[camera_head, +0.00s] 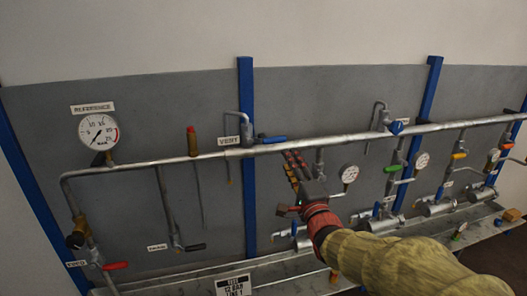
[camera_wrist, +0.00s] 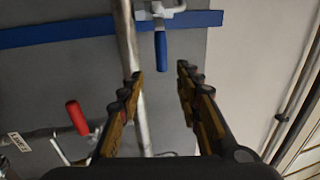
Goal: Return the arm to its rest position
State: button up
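My gripper (camera_head: 295,158) reaches up and forward in front of the grey panel in the head view, just below the long horizontal pipe (camera_head: 335,139). My arm comes in from the lower right in a khaki sleeve. In the wrist view the two fingers of my gripper (camera_wrist: 159,73) stand apart with a clear gap and nothing held between them. A blue valve handle (camera_wrist: 161,50) lies beyond the fingertips. The pipe (camera_wrist: 140,110) passes behind the left finger; I cannot tell how far apart they are.
Blue posts (camera_head: 246,100) hold the panel. A reference gauge (camera_head: 98,132), a red-topped fitting (camera_head: 191,140) and a blue vent handle (camera_head: 274,140) are at left. Flanged vessels (camera_head: 437,207) with valves and gauges line the right, above a grey ledge (camera_head: 480,232). The wrist view shows a red part (camera_wrist: 77,117).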

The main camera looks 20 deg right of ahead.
jog(key=s+d+f+n+g+h, duration=0.1)
jog(key=s+f+n+g, duration=0.35)
jog(key=f, duration=0.45)
jog(key=s+d+f+n+g+h, duration=0.15)
jog(key=s+f+n+g, duration=0.3)
jog(key=f, duration=0.55)
jog(key=s+a+f+n+g+y+b, duration=0.1)
jog(key=s+a+f+n+g, duration=0.15)
jog(key=s, duration=0.55)
jog(key=s+a+f+n+g+b, duration=0.1)
jog(key=s+a+n+g, duration=0.2)
jog(key=s, duration=0.5)
jog(key=s+a+r+n+y+b, duration=0.1)
jog(key=s+a+r+n, duration=0.2)
jog(key=s, duration=0.6)
jog(key=shift+a+r+n+b, duration=0.4)
jog(key=shift+a+r, duration=0.2)
jog(key=shift+a, duration=0.2)
jog(key=shift+y, duration=0.25)
